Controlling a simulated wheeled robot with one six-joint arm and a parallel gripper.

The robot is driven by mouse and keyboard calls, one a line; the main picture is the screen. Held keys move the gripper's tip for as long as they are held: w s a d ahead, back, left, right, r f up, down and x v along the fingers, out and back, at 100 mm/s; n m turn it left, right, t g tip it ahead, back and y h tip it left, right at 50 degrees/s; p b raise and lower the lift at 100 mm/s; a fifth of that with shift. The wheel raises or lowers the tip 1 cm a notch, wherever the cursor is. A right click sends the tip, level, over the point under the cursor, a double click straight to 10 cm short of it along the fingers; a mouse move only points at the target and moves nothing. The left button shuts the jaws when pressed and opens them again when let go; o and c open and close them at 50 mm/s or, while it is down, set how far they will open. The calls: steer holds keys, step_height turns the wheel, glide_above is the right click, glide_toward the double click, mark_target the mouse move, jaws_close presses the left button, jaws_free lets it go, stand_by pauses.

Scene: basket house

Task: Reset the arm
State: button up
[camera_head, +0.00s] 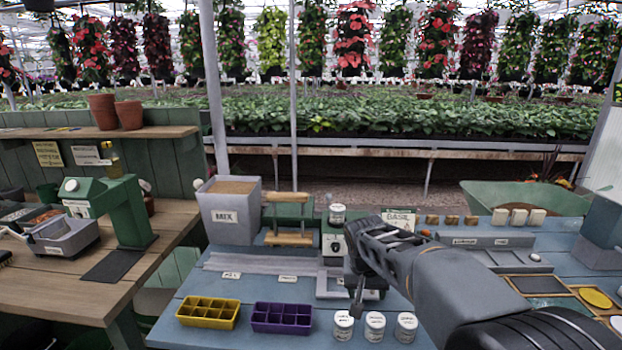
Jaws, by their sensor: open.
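My arm reaches in from the lower right over the blue bench (200,290). My gripper (356,285) is at its far end, pointing down over the middle of the bench. It is open, and nothing shows between its fingers, though the arm partly covers it. Behind it stand a small jar (337,213) and a dark green box with a dial, partly hidden. Several white-labelled jars (343,325) stand in a row at the front edge, just below the gripper. A grey tray lies under the gripper, partly hidden.
A yellow seed tray (208,312) and a purple one (282,318) lie at the front left. A grey MIX bin (231,208) stands behind them. A wooden bench (60,285) with a green press (124,212) is at left. A green wheelbarrow (525,197) stands behind, right.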

steer(key=s+d+r+n+y+p, duration=0.1)
steer(key=s+r+p, duration=0.2)
steer(key=s, duration=0.5)
steer(key=s+d+r+n+t+p, duration=0.1)
steer(key=s+r+p, duration=0.2)
steer(key=s, duration=0.6)
steer(key=shift+d+r+t+y+p, duration=0.2)
steer(key=shift+t+y+p, duration=0.1)
steer(key=shift+y, duration=0.1)
steer(key=shift+s, duration=0.1)
steer(key=shift+c, duration=0.2)
stand_by(1.3)
